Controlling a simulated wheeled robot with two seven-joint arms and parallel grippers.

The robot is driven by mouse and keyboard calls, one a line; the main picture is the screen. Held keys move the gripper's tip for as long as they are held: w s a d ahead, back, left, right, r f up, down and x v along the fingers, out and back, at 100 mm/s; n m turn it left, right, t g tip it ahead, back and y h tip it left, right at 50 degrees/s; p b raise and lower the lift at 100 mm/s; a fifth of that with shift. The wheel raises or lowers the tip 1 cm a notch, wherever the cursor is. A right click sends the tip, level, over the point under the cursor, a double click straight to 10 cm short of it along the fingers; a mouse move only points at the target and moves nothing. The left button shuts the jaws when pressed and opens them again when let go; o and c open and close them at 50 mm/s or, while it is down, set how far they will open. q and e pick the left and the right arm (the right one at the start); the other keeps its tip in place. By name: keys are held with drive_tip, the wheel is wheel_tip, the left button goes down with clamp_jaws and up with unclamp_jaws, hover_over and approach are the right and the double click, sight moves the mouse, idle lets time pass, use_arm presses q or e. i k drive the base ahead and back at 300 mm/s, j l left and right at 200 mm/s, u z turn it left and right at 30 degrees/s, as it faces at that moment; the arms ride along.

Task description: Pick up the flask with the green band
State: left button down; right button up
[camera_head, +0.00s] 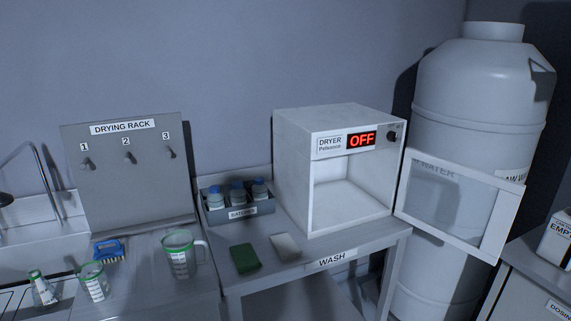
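A small conical flask (44,291) with a green band near its top stands at the lower left, on the counter by the sink. A glass beaker (94,283) with a green rim stands just right of it. A larger measuring jug (180,257) with a green band and a handle stands further right. Neither of my grippers is in view.
A blue brush (109,250) lies behind the beaker. The drying rack (124,185) with three numbered pegs stands empty behind. A bottle tray (238,212), a green sponge (244,259) and a white pad (286,246) sit on the wash table. The dryer (343,160) reads OFF; its door (463,202) is open.

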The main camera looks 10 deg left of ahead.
sight(45, 295)
drive_tip(key=u, duration=1.9)
drive_tip(key=i+j+z, duration=0.1)
drive_tip(key=i+j, duration=0.5)
drive_tip(key=i, duration=0.15)
drive_tip(key=i+j+z, duration=0.1)
drive_tip(key=i+j, duration=0.55)
drive_tip(key=i, duration=0.1)
